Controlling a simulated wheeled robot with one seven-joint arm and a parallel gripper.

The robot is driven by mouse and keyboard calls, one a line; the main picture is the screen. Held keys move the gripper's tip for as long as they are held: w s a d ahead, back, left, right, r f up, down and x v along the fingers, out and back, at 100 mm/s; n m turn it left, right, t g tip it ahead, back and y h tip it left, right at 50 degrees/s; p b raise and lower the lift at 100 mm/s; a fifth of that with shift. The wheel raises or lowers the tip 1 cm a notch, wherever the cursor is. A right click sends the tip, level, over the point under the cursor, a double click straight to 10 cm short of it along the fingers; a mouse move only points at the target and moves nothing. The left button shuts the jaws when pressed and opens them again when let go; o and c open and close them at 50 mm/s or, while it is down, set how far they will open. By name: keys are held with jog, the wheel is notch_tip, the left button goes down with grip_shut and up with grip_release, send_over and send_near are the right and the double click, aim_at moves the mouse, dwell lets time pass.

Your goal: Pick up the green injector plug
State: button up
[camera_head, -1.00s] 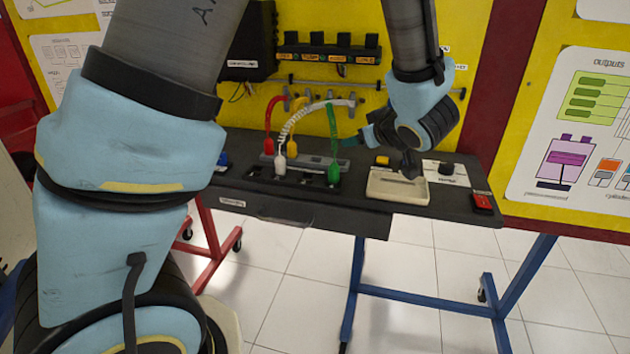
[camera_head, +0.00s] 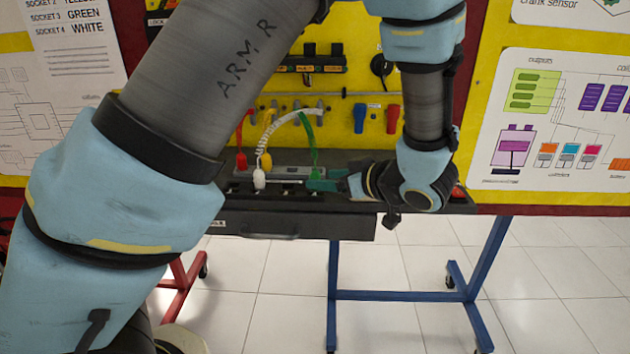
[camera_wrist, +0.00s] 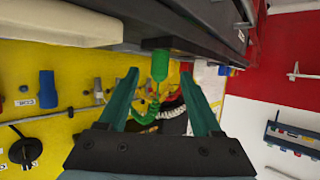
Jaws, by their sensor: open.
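The green injector plug (camera_head: 316,174) stands at the right end of the row of plugs on the dark bench, with a green cord rising from it. In the wrist view the green plug (camera_wrist: 160,65) shows between and slightly beyond the two fingertips. My gripper (camera_head: 322,184) is low over the bench and points left at the plug. In the wrist view its green fingers (camera_wrist: 160,75) are spread with a gap on each side of the plug, apparently not touching it. The plug's lower part is partly hidden by the fingers in the head view.
The white plug (camera_head: 259,180), yellow plug (camera_head: 266,161) and red plug (camera_head: 241,161) stand to the left. A coiled white cord (camera_head: 285,120) arches beside the green cord. Blue (camera_head: 360,118) and orange-red (camera_head: 392,119) parts hang on the yellow board behind. My wrist covers the bench's right part.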

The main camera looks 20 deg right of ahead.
jog(key=shift+f+p+x, duration=0.1)
jog(key=shift+p+x, duration=0.15)
jog(key=shift+x, duration=0.9)
jog(key=shift+f+p+x, duration=0.15)
jog(key=shift+p+x, duration=0.05)
jog(key=shift+x, duration=0.95)
grip_shut()
